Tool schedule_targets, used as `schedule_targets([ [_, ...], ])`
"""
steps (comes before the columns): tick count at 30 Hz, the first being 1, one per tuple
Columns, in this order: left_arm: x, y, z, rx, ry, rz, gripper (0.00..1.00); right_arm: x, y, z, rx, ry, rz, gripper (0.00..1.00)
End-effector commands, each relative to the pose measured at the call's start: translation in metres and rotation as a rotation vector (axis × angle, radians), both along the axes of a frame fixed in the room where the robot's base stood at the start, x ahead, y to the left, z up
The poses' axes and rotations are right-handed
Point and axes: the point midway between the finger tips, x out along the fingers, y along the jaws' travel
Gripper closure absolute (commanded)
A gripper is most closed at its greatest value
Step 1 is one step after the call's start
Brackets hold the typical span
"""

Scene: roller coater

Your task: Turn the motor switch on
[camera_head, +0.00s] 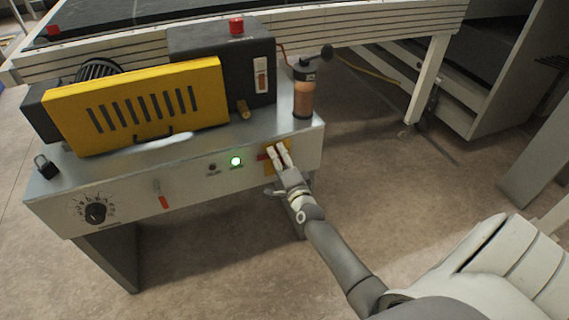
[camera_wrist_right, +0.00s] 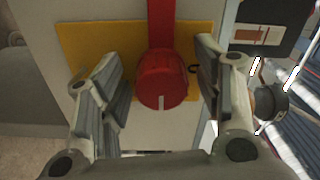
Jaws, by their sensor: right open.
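A red rotary switch (camera_wrist_right: 161,84) on a yellow plate (camera_wrist_right: 95,42) fills the middle of the right wrist view. A white mark shows on the lower part of the knob. In the head view the yellow plate (camera_head: 269,169) is at the right end of the machine's front panel, partly covered by my gripper. My right gripper (camera_head: 278,152) is at this plate. In the wrist view its fingers (camera_wrist_right: 160,70) are open, one on each side of the red knob. I cannot tell whether they touch it. My left gripper is not in view.
A green lamp (camera_head: 236,161) glows left of the plate, beside a dark one (camera_head: 212,167). A red-tipped lever (camera_head: 162,197) and a black dial (camera_head: 96,212) are farther left. A copper-coloured cylinder (camera_head: 303,98) stands above the plate.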

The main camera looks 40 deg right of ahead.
Motion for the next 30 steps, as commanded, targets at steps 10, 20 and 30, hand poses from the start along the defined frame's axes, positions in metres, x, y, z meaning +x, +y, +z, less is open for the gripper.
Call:
schedule_targets([
  [10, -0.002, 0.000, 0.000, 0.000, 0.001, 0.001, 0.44, -0.054, 0.012, -0.002, 0.001, 0.004, -0.001, 0.40],
  [20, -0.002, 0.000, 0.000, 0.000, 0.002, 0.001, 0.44, -0.103, 0.024, -0.001, 0.000, 0.002, 0.000, 0.40],
  [30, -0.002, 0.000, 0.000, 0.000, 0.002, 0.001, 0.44, -0.114, 0.027, -0.001, 0.000, 0.002, 0.000, 0.40],
])
